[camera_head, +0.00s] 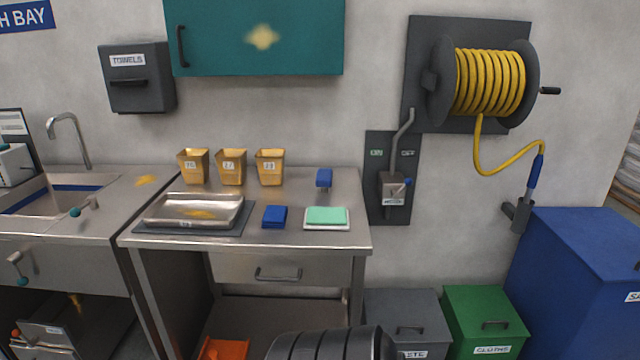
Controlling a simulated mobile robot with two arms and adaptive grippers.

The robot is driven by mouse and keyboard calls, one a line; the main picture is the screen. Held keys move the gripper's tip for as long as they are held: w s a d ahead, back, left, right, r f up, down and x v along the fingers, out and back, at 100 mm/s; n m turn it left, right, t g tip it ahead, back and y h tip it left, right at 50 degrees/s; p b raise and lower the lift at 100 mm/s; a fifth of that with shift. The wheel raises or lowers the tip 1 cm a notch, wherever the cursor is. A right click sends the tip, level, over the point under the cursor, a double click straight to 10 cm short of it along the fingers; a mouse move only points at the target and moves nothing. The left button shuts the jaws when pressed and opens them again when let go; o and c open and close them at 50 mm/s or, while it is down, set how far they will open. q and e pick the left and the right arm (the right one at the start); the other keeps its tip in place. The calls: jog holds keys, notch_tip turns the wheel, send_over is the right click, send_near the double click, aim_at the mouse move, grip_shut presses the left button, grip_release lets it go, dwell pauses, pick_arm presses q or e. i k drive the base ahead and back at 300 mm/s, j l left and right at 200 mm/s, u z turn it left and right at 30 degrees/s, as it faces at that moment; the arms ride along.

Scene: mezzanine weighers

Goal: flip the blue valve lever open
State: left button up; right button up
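The small blue valve lever (401,187) sits on a grey valve body (392,198) on the dark wall plate (374,205), right of the steel bench. It points to the right and slightly up, on the side of the OFF label (407,153). The ON label (376,153) is on the left side of the plate. A grey pipe (404,125) runs up from the valve towards the hose reel. Neither of my grippers is in view.
The yellow hose reel (490,82) hangs above, its hose looping down to a blue nozzle (535,175). Grey (375,305) and green (485,300) bins stand below, with a large blue bin (575,270) at right. The steel bench (340,238) holds several gold cups, a tray and cloths.

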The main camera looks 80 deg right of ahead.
aim_at(403, 188)
jog(key=z, duration=3.15)
